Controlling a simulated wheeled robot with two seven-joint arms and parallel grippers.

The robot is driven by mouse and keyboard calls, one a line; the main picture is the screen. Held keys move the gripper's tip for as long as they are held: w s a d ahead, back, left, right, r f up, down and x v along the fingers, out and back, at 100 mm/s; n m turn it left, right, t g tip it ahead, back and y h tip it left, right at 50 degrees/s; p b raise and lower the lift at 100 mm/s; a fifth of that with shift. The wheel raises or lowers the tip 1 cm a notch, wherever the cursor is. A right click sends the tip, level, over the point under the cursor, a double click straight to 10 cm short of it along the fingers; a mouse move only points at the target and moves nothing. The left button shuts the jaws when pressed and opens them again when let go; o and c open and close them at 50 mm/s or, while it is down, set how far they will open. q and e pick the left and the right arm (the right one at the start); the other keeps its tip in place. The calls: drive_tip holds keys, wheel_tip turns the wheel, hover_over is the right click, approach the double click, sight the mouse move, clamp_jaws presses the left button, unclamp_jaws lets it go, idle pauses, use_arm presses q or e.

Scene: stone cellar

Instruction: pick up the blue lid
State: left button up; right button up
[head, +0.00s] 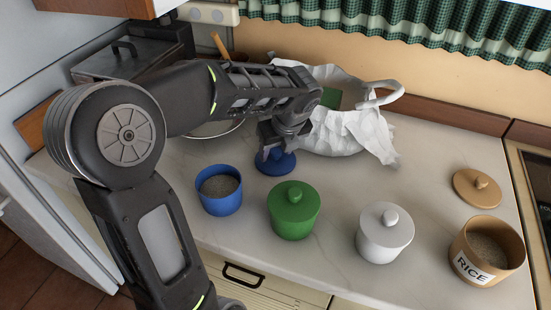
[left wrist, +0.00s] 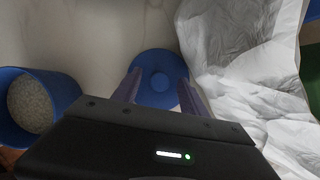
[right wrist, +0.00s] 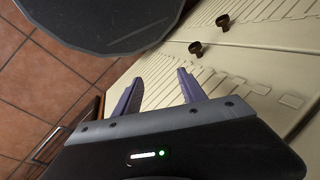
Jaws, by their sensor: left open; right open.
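The blue lid (head: 275,163) lies on the pale marble counter behind the blue canister (head: 219,190). In the left wrist view the round lid (left wrist: 160,68) with its knob shows between and beyond the fingers. My left gripper (head: 272,147) is open, pointing down over the lid, and its fingers (left wrist: 157,92) stand on either side of it in the picture. Whether the fingers touch the lid I cannot tell. My right gripper (right wrist: 158,90) is open and empty, low by the cream cabinet fronts.
A crumpled white bag (head: 345,125) stands close right of the lid. A green canister (head: 293,210), a white canister (head: 384,232) and an open rice canister (head: 486,251) stand along the front. A tan lid (head: 477,188) lies at the right. The middle right counter is clear.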

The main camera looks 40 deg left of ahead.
use_arm(q)
drive_tip(key=shift+c, duration=0.5)
clamp_jaws()
idle(0.3)
